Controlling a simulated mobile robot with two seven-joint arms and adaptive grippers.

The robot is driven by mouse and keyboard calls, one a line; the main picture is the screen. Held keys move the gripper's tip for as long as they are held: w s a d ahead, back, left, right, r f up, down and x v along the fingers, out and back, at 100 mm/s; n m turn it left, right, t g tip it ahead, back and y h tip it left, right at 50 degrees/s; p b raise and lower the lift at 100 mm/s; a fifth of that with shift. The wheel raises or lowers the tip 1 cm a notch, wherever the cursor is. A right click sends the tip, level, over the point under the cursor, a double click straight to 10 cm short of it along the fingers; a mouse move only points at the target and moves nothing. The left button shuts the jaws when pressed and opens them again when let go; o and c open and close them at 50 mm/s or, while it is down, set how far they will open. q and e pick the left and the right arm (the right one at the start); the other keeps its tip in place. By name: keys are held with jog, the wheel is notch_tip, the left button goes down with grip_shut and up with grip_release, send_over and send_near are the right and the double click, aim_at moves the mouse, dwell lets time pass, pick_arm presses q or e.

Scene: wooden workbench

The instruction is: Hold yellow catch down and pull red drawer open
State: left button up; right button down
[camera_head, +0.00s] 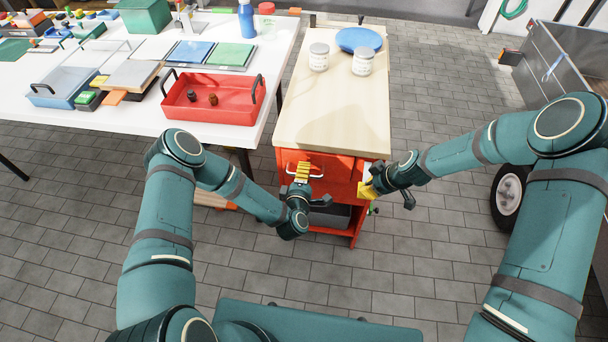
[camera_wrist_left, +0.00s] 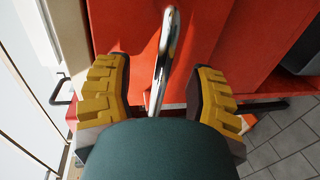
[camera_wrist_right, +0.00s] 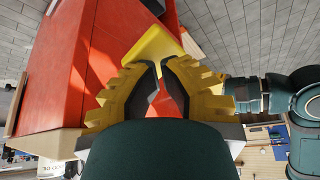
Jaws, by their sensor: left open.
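The red drawer (camera_head: 325,163) is at the top of the red cabinet under the wooden bench top and looks shut. Its silver bar handle (camera_wrist_left: 163,60) runs between the fingers of my left gripper (camera_wrist_left: 162,85), which is open with a gap on both sides. In the head view my left gripper (camera_head: 302,172) is at the drawer front. The yellow catch (camera_wrist_right: 155,45) is at the cabinet's right side. My right gripper (camera_wrist_right: 160,72) has its fingertips brought close together on the catch's lower edge. In the head view the right gripper partly hides the catch.
The wooden top (camera_head: 330,115) carries two white-labelled jars (camera_head: 319,57) and a blue plate (camera_head: 358,40). A white table at left holds a red tray (camera_head: 212,100). A grey wheeled cart (camera_head: 570,60) stands at right. The tiled floor before the cabinet is clear.

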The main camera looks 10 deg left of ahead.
pick_arm(q)
grip_shut()
jog(key=s, duration=0.7)
dwell(1.0)
jog(key=shift+o, duration=0.4)
grip_release()
